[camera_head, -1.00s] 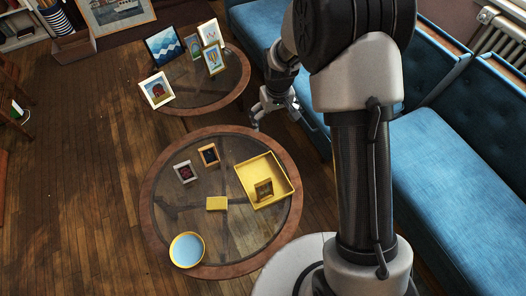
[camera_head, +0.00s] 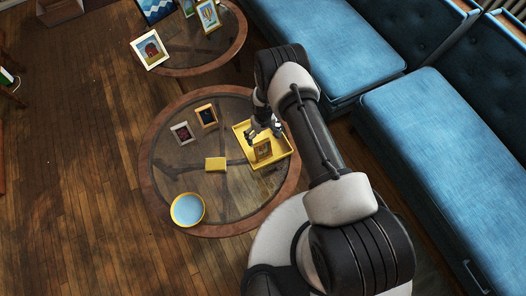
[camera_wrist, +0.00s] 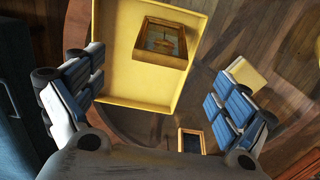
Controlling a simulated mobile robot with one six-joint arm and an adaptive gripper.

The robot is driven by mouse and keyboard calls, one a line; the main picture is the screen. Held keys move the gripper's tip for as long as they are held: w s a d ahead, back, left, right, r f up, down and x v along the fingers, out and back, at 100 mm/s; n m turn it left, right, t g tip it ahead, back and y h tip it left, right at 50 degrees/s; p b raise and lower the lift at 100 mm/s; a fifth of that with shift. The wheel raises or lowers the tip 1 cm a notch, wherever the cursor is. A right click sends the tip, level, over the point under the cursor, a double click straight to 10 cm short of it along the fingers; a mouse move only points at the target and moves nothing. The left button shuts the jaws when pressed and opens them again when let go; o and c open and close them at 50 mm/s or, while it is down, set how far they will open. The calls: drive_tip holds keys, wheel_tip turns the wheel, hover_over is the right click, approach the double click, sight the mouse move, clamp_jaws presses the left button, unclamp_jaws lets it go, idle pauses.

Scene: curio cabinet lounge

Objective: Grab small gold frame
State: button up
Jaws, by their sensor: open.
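A small gold frame with a dark picture (camera_head: 263,151) stands in the yellow tray (camera_head: 283,158) on the near round table. In the wrist view this frame (camera_wrist: 160,42) lies between and beyond my fingers, inside the tray (camera_wrist: 130,85). My gripper (camera_head: 262,134) hangs above the tray, close to the frame. In the wrist view my gripper (camera_wrist: 155,98) is open and empty, its fingers wide apart. Another small frame with a golden-orange border (camera_head: 206,116) stands outside the tray, left of it; it also shows low in the wrist view (camera_wrist: 191,141).
The near round glass table (camera_head: 160,155) also holds a grey frame (camera_head: 182,133), a yellow block (camera_head: 215,164) and a yellow-rimmed blue dish (camera_head: 187,209). A second round table (camera_head: 225,50) with several frames stands behind. A blue sofa (camera_head: 430,130) is at the right.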

sight(263, 146)
wheel_tip(263, 146, down, 6)
drive_tip(key=shift+r+b, duration=0.1)
drive_tip(key=shift+b, duration=0.8)
drive_tip(key=f, duration=0.1)
drive_tip(key=f+b, duration=0.1)
drive_tip(key=f, duration=0.1)
drive_tip(key=f+b, duration=0.1)
drive_tip(key=f, duration=0.1)
drive_tip(key=shift+s+f, duration=0.15)
drive_tip(key=shift+s, duration=0.15)
drive_tip(key=c, duration=1.2)
drive_tip(key=shift+c, duration=0.3)
drive_tip(key=shift+r, duration=0.25)
